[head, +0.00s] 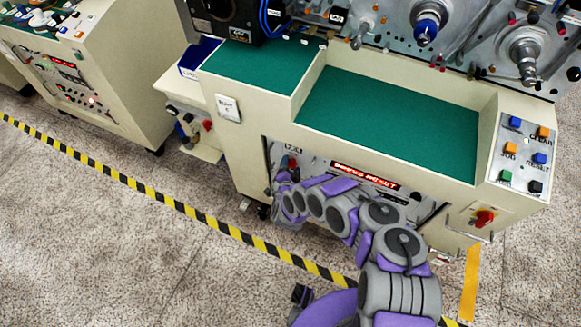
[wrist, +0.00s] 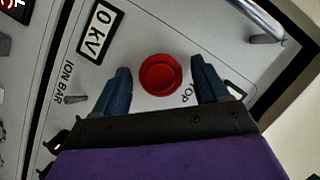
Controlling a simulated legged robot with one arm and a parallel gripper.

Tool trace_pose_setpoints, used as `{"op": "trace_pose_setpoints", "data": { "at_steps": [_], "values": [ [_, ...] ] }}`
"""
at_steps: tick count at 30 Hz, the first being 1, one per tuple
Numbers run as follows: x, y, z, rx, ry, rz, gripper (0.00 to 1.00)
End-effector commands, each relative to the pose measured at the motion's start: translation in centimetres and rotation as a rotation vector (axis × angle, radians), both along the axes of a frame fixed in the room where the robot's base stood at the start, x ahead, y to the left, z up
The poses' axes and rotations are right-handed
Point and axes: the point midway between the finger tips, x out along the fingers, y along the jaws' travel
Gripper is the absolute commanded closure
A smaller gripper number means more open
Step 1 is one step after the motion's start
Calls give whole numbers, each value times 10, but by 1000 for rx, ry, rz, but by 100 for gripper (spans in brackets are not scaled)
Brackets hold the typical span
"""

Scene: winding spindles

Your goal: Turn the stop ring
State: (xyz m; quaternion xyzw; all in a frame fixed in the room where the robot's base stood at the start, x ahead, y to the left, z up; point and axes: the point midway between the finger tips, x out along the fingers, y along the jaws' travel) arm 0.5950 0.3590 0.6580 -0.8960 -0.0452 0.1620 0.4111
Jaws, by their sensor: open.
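The stop ring is a round red knob (wrist: 161,75) on a grey panel (wrist: 75,125) in the wrist view, with a label beside it reading "TOP", its start hidden by a finger. My gripper (wrist: 160,70) is open, with one dark blue finger on each side of the knob and a visible gap on both sides. I cannot tell how deep the fingertips reach. In the head view a small red knob (head: 292,163) shows at the low front panel, just above the end of my arm, where my gripper is mostly hidden.
A "0 kV" display (wrist: 100,30), an "ION BAR" switch (wrist: 75,99) and a metal handle (wrist: 262,22) are near the knob. Another red knob (head: 484,218) sits at the machine's right. Striped tape (head: 185,205) crosses the carpet; the floor at left is clear.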

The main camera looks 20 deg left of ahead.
Motion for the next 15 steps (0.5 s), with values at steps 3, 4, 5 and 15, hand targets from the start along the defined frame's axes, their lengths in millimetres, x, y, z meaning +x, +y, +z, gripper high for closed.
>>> {"op": "trace_pose_setpoints", "data": {
  "at_steps": [3,4,5,15],
  "values": [
    [-2,-1,1,0,1,0,26],
    [-4,-1,1,0,1,0,26],
    [-6,-1,2,-1,2,0,26],
    [-68,-14,20,-3,2,4,26]
  ]
}}
